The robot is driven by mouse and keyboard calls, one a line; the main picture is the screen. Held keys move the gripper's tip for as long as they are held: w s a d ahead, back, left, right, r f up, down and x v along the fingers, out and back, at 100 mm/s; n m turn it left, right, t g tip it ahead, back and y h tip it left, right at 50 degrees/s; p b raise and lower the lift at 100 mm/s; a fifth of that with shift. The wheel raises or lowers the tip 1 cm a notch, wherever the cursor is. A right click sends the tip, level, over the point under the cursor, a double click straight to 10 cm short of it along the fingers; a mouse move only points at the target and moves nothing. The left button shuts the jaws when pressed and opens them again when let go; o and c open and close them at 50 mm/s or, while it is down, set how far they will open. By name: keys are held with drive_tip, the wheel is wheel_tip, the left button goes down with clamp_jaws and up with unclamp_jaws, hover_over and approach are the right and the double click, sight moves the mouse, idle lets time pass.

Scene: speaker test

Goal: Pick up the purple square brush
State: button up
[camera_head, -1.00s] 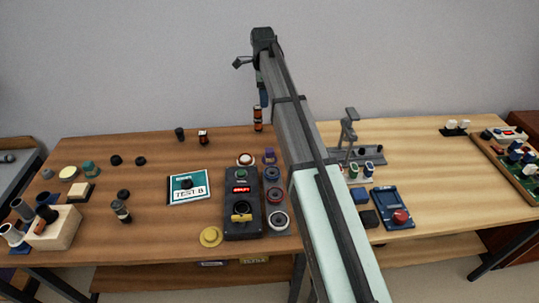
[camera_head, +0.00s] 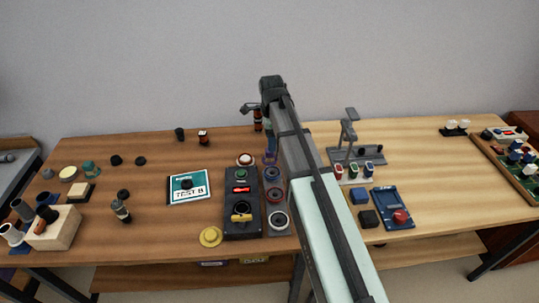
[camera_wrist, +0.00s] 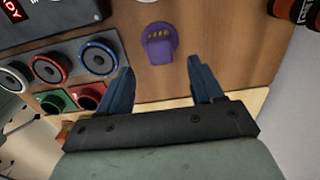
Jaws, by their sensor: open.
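The purple square brush (camera_wrist: 159,43) lies on the brown wooden table, in the upper middle of the wrist view, with a row of small light marks across it. In the head view the purple brush (camera_head: 268,160) is small and partly hidden by my gripper and arm. My gripper (camera_wrist: 160,67) is open, with two blue fingers and nothing between them. In the wrist view the brush appears just beyond the fingertips, in line with the gap between them, and no contact shows.
A dark test box (camera_head: 241,204) and a column of round speakers (camera_head: 278,220) stand close to the brush. A red-and-black cylinder (camera_wrist: 296,10) is at the wrist view's upper right. A grey stand (camera_head: 349,133) is right of my arm. Bare table surrounds the brush's right side.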

sight(270, 155)
drive_tip(key=shift+a+f, duration=0.15)
drive_tip(key=shift+f, duration=1.3)
drive_tip(key=shift+a+f, duration=0.1)
drive_tip(key=shift+f, duration=1.3)
drive_tip(key=c, duration=1.1)
drive_tip(key=shift+o, duration=0.2)
